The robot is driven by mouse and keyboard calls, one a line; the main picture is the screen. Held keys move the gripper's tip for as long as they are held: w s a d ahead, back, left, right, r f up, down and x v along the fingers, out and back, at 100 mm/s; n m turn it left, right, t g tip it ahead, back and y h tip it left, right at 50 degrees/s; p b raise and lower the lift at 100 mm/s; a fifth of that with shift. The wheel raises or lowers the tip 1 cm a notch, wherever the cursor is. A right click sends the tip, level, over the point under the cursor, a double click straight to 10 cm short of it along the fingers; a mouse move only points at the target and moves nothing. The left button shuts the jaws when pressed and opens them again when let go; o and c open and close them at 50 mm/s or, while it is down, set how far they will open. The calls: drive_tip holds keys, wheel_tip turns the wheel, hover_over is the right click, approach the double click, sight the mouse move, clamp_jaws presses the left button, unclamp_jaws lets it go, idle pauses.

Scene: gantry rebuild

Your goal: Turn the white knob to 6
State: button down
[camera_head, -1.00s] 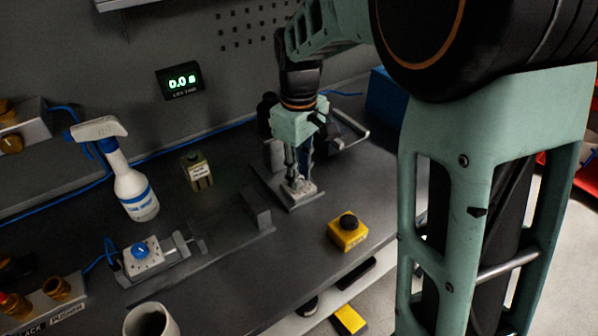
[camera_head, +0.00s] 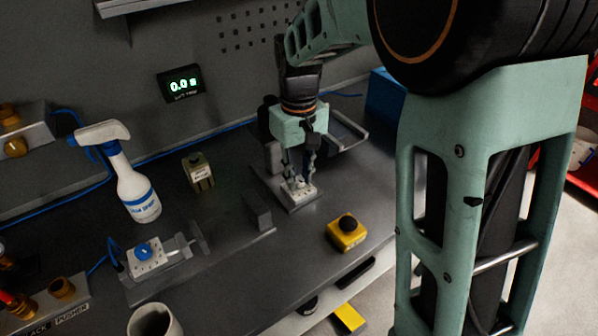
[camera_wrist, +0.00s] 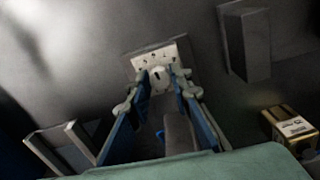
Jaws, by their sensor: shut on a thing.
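The white knob (camera_wrist: 157,78) sits on a pale dial plate (camera_wrist: 150,61) with dark marks around it, in the wrist view. The marks are too small to read. My gripper (camera_wrist: 159,80) has its two fingers at either side of the knob, shut on it. In the head view my gripper (camera_head: 300,180) points down at the dial plate (camera_head: 299,191), which stands on a grey base on the bench. The knob is largely hidden by the fingers there.
A grey upright block (camera_head: 257,211) is left of my gripper.

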sight(299, 180)
drive_tip(key=shift+m, duration=0.7)
drive_tip(key=c, duration=1.7)
unclamp_jaws()
drive_tip(key=shift+c, duration=0.2)
drive_tip(key=shift+r, duration=0.1)
wheel_tip(299, 180, up, 12)
